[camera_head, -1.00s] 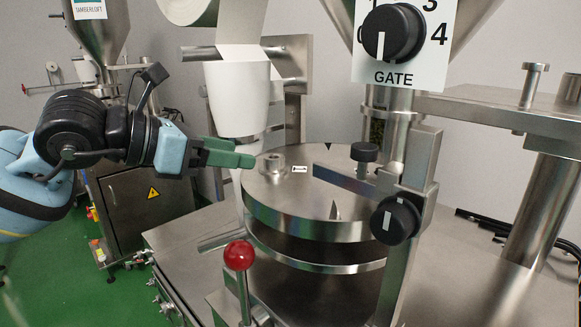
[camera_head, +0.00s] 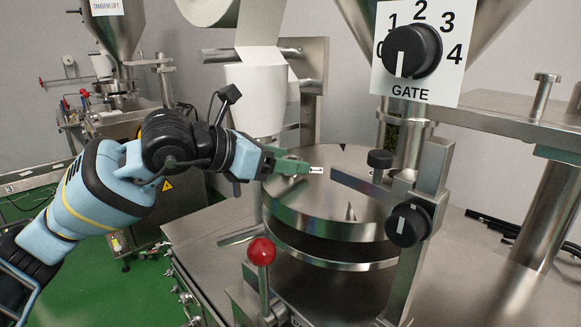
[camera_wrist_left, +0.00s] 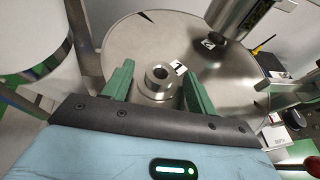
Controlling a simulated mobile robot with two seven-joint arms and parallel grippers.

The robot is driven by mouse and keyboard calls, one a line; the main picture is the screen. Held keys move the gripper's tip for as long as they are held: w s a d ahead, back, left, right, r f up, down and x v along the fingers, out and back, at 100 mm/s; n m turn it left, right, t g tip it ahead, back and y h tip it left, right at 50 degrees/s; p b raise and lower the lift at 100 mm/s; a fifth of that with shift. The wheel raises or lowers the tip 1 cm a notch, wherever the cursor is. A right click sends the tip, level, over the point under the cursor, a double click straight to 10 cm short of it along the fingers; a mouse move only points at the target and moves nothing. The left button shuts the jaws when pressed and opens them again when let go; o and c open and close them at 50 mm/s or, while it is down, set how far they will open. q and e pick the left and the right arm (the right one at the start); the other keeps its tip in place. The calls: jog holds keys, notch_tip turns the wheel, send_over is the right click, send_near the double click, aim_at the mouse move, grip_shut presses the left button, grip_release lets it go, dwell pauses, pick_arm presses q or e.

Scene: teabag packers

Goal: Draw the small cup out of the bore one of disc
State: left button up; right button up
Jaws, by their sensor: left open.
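The steel disc (camera_head: 325,212) is a round plate in the middle of the head view, and it fills the upper part of the left wrist view (camera_wrist_left: 130,38). The small cup (camera_wrist_left: 158,88) is a short steel cylinder with a round opening, standing up from the disc beside the "1" label (camera_wrist_left: 177,68). My left gripper (camera_head: 300,166) reaches over the disc's left rim with green fingers. In the wrist view its fingers (camera_wrist_left: 157,74) are apart, one on each side of the cup, with gaps visible. In the head view the gripper hides the cup. My right gripper is not in view.
A flat steel bar (camera_head: 362,186) and a post with black knobs (camera_head: 406,225) stand over the disc's right side. A red ball lever (camera_head: 262,252) stands in front. A white paper-covered tube (camera_head: 255,98) rises behind the gripper. The gate dial (camera_head: 412,50) hangs above.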

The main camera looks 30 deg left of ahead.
pick_arm(q)
jog(key=shift+w+d, duration=0.1)
jog(key=shift+w, duration=0.05)
jog(key=shift+f, duration=0.1)
jog(key=c, duration=0.8)
jog(key=shift+o, duration=0.2)
